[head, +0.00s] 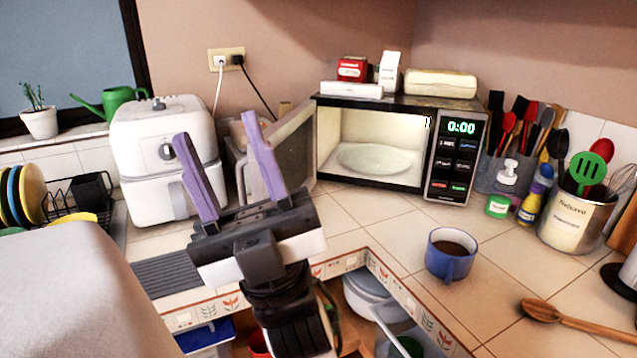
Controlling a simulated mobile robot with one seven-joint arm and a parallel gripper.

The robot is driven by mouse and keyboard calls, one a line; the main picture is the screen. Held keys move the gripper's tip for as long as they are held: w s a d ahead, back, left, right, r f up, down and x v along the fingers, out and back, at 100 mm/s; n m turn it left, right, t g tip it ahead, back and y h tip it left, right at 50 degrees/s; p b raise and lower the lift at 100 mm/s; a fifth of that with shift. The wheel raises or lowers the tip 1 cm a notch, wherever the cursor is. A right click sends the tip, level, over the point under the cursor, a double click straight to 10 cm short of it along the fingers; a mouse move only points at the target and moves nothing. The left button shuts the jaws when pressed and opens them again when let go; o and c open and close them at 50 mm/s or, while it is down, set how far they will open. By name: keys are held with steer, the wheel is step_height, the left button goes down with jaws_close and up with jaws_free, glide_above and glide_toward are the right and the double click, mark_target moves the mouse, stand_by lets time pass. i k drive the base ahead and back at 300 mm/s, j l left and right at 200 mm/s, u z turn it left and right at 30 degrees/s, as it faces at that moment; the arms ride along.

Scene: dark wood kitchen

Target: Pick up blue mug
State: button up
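A blue mug (449,262) stands upright on the tiled counter, near the counter's inner edge, right of centre in the head view. It holds a dark brown liquid, and its handle points toward the camera. My gripper (220,152) is left of the mug, raised above the counter's front edge. Its two purple fingers are spread wide apart, with nothing between them. A clear gap lies between the gripper and the mug.
An open microwave (372,150) stands behind the mug, its door swung left. A white air fryer (167,155) stands behind my gripper. A wooden spoon (570,318) and a utensil tin (574,222) are to the mug's right. Counter around the mug is clear.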

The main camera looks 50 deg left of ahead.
mark_target(451, 253)
steer(key=j, duration=0.85)
steer(key=i+j, duration=0.35)
steer(key=i, duration=0.1)
